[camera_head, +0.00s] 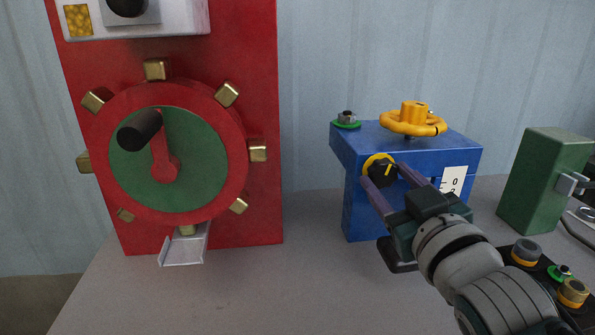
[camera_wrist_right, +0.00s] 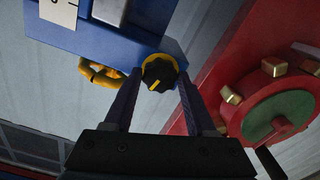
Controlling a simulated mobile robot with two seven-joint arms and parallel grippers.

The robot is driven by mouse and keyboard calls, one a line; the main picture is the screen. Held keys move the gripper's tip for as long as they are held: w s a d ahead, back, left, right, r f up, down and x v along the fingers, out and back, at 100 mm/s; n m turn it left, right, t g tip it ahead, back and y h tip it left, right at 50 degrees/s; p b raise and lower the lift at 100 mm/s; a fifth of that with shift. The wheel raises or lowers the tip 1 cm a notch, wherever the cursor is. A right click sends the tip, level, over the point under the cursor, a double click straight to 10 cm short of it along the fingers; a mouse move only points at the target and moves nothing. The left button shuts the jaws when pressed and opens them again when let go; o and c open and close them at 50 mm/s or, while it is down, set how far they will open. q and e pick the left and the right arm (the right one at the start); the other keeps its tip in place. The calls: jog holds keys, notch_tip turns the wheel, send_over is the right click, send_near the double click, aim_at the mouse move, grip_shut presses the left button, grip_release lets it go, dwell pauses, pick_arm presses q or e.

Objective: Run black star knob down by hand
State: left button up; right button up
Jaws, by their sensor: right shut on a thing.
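The black star knob (camera_head: 382,172) has a yellow pointer line and a yellow ring behind it, on the front of the blue block (camera_head: 362,212). It also shows in the right wrist view (camera_wrist_right: 158,73), between the fingertips, with its line tilted. My right gripper (camera_head: 386,175) reaches in from the lower right, its two purple fingers on either side of the knob, shut on it. The finger contact is partly hidden in the head view. My left gripper is not in view.
A yellow handwheel (camera_head: 412,119) and a nut on a green washer (camera_head: 346,120) top the blue block. A red panel (camera_head: 262,60) with a wheel and brass lugs stands left. A green box (camera_head: 543,180) stands right. The grey table (camera_head: 300,290) is clear in front.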

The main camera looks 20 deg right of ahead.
jog(key=shift+r+m+p, duration=0.15)
jog(key=shift+m+p, duration=0.4)
jog(key=shift+m, duration=0.55)
jog(key=m, duration=0.2)
jog(key=shift+m+p, duration=0.3)
jog(key=shift+p, duration=0.1)
jog(key=shift+m, duration=0.4)
jog(key=o, duration=1.4)
jog(key=shift+c, duration=0.2)
jog(key=v, duration=1)
jog(key=shift+p, duration=0.45)
